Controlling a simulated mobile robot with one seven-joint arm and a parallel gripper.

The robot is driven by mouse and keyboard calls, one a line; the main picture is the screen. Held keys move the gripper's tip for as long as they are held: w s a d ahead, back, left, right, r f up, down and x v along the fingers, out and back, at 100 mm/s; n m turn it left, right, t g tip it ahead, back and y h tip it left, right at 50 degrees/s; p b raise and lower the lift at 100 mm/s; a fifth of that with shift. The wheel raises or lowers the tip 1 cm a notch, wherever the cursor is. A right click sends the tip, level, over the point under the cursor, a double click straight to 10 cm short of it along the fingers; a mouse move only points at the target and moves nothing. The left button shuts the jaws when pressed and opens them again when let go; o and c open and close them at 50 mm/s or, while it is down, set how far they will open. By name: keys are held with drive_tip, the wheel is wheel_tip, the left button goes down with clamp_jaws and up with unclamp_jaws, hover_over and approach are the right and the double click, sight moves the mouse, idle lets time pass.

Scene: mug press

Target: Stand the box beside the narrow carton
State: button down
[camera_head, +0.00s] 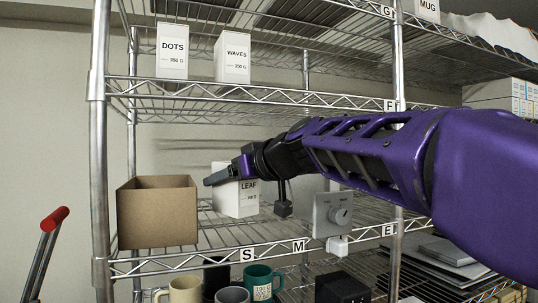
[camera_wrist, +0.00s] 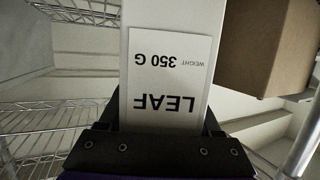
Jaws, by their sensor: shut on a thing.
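A white carton labelled LEAF (camera_head: 248,204) is upright at the middle shelf level, right of the open brown cardboard box (camera_head: 157,219). My gripper (camera_head: 230,174) reaches in from the right and is shut on the LEAF carton near its top, partly covering it. In the wrist view the LEAF carton (camera_wrist: 164,85) fills the space between the fingers, its label upside down, reading 350 G. I cannot tell whether its base touches the shelf. White cartons labelled DOTS (camera_head: 172,52) and WAVES (camera_head: 233,60) stand apart on the shelf above; DOTS is left of WAVES.
A grey dial box (camera_head: 332,213) hangs at the shelf's front edge, right of the LEAF carton. Several mugs, one teal (camera_head: 260,285), stand on the shelf below. Metal posts (camera_head: 98,150) frame the rack. The wrist view shows the brown box (camera_wrist: 262,45) close to the LEAF carton.

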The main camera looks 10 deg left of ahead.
sight(227, 198)
drive_tip(key=shift+w+d+f+b, duration=0.15)
drive_tip(key=shift+f+b, duration=0.85)
drive_tip(key=shift+f, duration=0.9)
drive_tip(key=shift+f, duration=0.2)
drive_tip(key=shift+c, duration=0.4)
unclamp_jaws()
drive_tip(key=shift+r, duration=0.1)
